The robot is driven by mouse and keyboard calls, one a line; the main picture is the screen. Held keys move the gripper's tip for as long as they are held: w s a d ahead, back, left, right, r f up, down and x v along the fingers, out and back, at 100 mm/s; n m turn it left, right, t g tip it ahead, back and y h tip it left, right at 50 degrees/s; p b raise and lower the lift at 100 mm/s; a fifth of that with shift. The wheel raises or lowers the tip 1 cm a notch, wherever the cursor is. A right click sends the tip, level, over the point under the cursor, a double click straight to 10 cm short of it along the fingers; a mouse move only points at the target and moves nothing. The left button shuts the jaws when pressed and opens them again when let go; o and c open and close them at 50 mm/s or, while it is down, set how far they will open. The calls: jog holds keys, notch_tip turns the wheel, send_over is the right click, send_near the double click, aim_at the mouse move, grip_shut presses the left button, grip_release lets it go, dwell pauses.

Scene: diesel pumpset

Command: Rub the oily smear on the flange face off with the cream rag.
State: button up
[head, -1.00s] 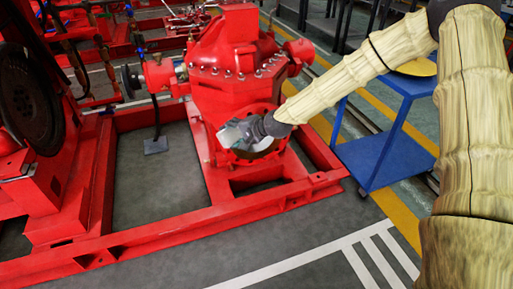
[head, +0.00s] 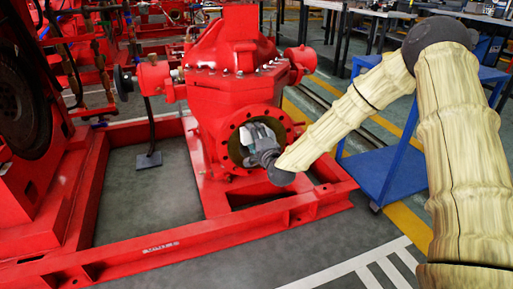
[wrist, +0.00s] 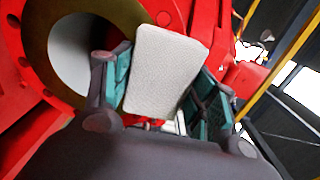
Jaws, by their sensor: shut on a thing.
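The cream rag (wrist: 165,72) is a pale, textured pad clamped between the fingers of my gripper (wrist: 160,95), which is shut on it. In the head view my gripper (head: 262,142) is in front of the round flange (head: 238,122) on the red pump, overlapping its opening. The wrist view shows the olive flange face (wrist: 118,14) around a pale bore, left of and partly behind the rag. Whether the rag touches the face I cannot tell. I cannot make out the oily smear; part of the face is hidden by the rag and gripper.
The red pump casing (head: 235,80) stands on a red base frame (head: 150,252) with rails below the flange. A blue cart (head: 385,175) stands right of the pump, behind my arm. Grey floor is open in front of the frame.

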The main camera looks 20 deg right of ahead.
aim_at(270, 118)
jog(key=shift+w+d+f, duration=0.2)
jog(key=shift+d, duration=0.15)
jog(key=shift+w+a+b, duration=0.1)
jog(key=shift+w+b, duration=0.9)
jog(key=shift+w, duration=1.85)
jog(key=shift+w, duration=0.95)
jog(key=shift+d+p, duration=0.35)
jog(key=shift+d, duration=1.25)
jog(key=shift+d, duration=0.1)
jog(key=shift+w+d, duration=0.1)
jog(key=shift+d, duration=1.4)
jog(key=shift+d+p, duration=0.1)
jog(key=shift+p, duration=0.2)
jog(key=shift+d+r+p, duration=0.1)
jog(key=shift+d+p, duration=0.2)
jog(key=shift+d, duration=1.25)
